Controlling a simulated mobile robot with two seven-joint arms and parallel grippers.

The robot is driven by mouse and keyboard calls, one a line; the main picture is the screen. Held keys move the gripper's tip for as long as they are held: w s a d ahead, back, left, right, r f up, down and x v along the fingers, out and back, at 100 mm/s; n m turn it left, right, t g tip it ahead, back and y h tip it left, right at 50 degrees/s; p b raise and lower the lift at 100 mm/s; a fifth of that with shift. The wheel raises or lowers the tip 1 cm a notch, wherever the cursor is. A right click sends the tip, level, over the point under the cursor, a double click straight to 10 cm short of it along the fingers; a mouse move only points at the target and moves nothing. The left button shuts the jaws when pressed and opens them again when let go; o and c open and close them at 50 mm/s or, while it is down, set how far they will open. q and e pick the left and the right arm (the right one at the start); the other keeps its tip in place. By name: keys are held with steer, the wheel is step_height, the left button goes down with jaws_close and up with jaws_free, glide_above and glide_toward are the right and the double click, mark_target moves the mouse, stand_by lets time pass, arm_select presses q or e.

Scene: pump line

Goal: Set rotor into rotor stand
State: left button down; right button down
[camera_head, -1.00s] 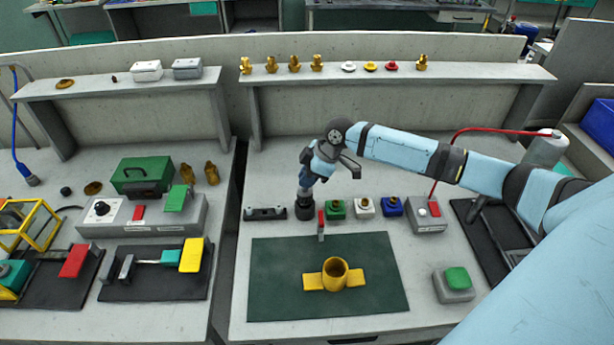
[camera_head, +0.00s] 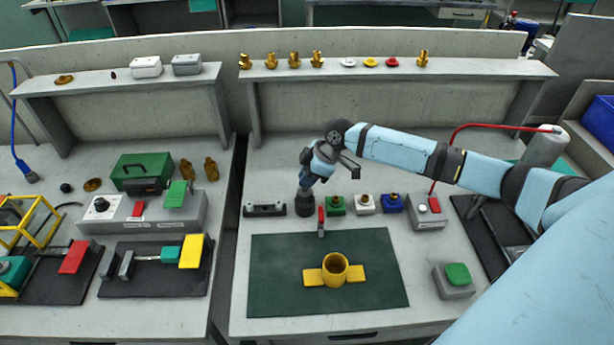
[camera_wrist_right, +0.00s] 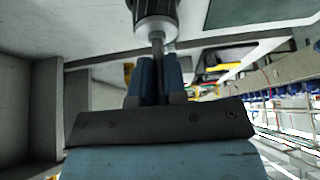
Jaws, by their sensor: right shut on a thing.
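The rotor (camera_wrist_right: 155,18) is a dark cylinder with a silvery end and a thin shaft in the right wrist view. My right gripper (camera_wrist_right: 157,72) is shut on that shaft with two blue fingers. In the head view the rotor (camera_head: 304,207) hangs or stands upright below my right gripper (camera_head: 305,187), at or just above the table; I cannot tell whether it touches. A low dark block with raised ends (camera_head: 264,210), which looks like the rotor stand, lies just left of the rotor, apart from it. My left gripper is not in view.
Green (camera_head: 336,206), white (camera_head: 364,204) and blue (camera_head: 391,204) blocks stand to the right. A small red-topped piece (camera_head: 321,220) is close by. A yellow pump housing (camera_head: 335,271) sits on the green mat (camera_head: 275,285) in front. A shelf (camera_head: 450,74) runs behind.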

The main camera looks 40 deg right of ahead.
steer(key=shift+f, duration=0.1)
steer(key=c, duration=0.8)
jaws_free()
steer(key=shift+f, duration=0.1)
steer(key=shift+r, duration=0.2)
step_height(320, 180, up, 7)
steer(key=p, duration=0.6)
steer(key=shift+f+p, duration=0.15)
steer(key=shift+p, duration=0.15)
steer(key=shift+d, duration=0.1)
